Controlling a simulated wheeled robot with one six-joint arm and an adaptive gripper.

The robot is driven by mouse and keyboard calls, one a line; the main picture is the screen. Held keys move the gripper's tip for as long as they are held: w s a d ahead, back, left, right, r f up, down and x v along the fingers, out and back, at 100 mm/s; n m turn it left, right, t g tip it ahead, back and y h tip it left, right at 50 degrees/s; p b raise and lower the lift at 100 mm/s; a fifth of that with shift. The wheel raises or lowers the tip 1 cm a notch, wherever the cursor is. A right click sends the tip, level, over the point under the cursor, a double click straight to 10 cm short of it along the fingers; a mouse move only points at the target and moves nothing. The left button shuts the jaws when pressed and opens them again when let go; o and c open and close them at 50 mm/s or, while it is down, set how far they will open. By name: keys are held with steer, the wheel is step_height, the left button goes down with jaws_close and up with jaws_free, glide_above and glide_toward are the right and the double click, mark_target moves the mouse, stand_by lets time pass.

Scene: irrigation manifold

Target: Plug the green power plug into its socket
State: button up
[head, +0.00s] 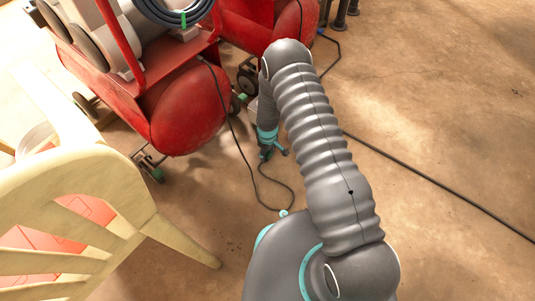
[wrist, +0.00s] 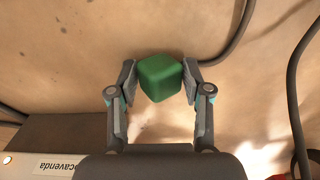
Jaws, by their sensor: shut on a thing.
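The green power plug (wrist: 160,78) is a rounded green block in the wrist view. It sits between the two fingertips of my gripper (wrist: 160,82), which is shut on it. Bare floor shows around and beyond the plug. In the head view my gripper (head: 269,150) points down near the floor, right of the red tank, and I cannot make out the plug there. I cannot pick out the socket's openings in either view. A pale strip with a printed label (wrist: 58,167) and a dark block (wrist: 65,135) lie at the wrist view's lower left.
Red compressor tanks (head: 188,112) on wheels stand at the upper left and top. A cream plastic chair (head: 75,185) is at the lower left. A thin dark cable (head: 238,145) loops over the floor near my gripper. Another cable (head: 430,178) crosses the open floor at right.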

step_height(320, 180, up, 4)
steer(key=shift+w+f, duration=0.1)
steer(key=shift+f, duration=0.1)
steer(key=s+d+r+p, duration=0.1)
steer(key=s+d+r, duration=0.2)
steer(key=d+r, duration=0.4)
steer(key=d, duration=0.4)
steer(key=shift+s+d, duration=0.15)
step_height(320, 180, up, 9)
steer(key=d+m, duration=0.2)
steer(key=m, duration=0.2)
steer(key=shift+w+d+m, duration=0.3)
steer(key=shift+m, duration=0.1)
steer(key=d+r+m, duration=0.1)
steer(key=r, duration=0.2)
steer(key=s+r+m, duration=0.1)
steer(key=r+m, duration=0.1)
steer(key=r, duration=0.1)
steer(key=d+r+m, duration=0.1)
steer(key=r+m, duration=0.1)
steer(key=r, duration=0.1)
steer(key=shift+s+d, duration=0.3)
steer(key=shift+d, duration=0.05)
steer(key=shift+c, duration=0.5)
